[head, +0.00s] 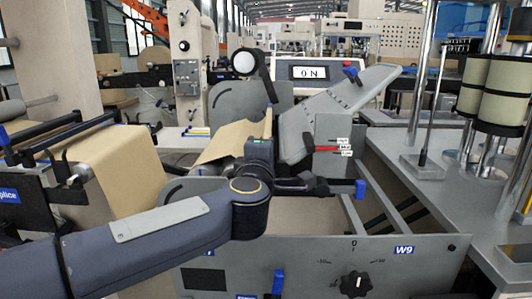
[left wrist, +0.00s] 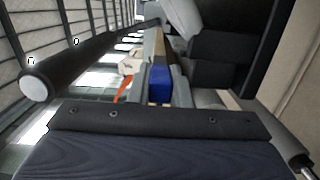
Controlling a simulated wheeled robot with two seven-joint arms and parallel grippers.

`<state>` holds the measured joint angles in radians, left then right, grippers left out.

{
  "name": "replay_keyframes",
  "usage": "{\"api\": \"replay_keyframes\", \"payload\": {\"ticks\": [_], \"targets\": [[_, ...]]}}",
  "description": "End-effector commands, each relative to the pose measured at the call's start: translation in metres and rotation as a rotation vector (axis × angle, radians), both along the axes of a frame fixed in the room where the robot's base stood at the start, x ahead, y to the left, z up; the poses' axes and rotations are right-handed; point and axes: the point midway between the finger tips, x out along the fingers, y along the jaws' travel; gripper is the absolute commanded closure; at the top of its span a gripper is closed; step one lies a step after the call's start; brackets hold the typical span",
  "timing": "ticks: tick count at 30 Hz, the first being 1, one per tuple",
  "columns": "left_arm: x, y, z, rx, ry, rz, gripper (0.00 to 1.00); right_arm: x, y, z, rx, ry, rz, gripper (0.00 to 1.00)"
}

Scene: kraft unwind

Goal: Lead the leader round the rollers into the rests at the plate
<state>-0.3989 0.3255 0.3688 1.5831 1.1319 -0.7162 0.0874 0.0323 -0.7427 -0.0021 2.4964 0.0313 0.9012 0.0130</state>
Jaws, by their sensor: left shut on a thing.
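The kraft leader (head: 228,141) comes up as a tan sheet behind my left wrist, with its upper edge near the grey side frame. My left arm reaches in from the left, and my left gripper (left wrist: 158,88) is shut on a blue piece with a tan strip beyond it, apparently the leader's end. In the head view my wrist hides most of the grip. A roller (head: 244,62) with a white end cap stands above and behind; a dark roller with a white cap (left wrist: 36,88) shows at the left wrist view's left. The sloping grey plate (head: 340,103) has a blue part (head: 350,73) near its top.
A front panel with a knob (head: 355,284) is below. Metal posts and cream rolls (head: 490,88) stand right.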

Motion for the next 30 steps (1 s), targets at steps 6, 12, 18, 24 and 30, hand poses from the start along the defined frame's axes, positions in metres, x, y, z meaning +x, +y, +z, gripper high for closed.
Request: {"api": "replay_keyframes", "payload": {"ticks": [6, 12, 18, 24, 30], "targets": [[0.000, 0.000, -0.011, 0.000, 0.000, 0.000, 1.00, 0.000, 0.000, -0.008, 0.000, 0.000, 0.000, 0.64], [0.000, 0.000, -0.019, 0.000, 0.000, 0.000, 1.00, 0.000, 0.000, -0.014, 0.000, 0.000, 0.000, 0.64], [0.000, 0.000, -0.026, 0.001, 0.000, 0.000, 1.00, 0.000, 0.000, -0.019, 0.000, 0.000, 0.000, 0.64], [0.000, -0.001, -0.029, 0.002, 0.006, -0.001, 1.00, 0.000, 0.000, -0.019, 0.000, 0.000, 0.000, 0.64], [0.000, -0.001, -0.032, 0.001, 0.010, -0.001, 1.00, 0.000, 0.000, -0.019, 0.000, 0.000, 0.000, 0.64]]}}
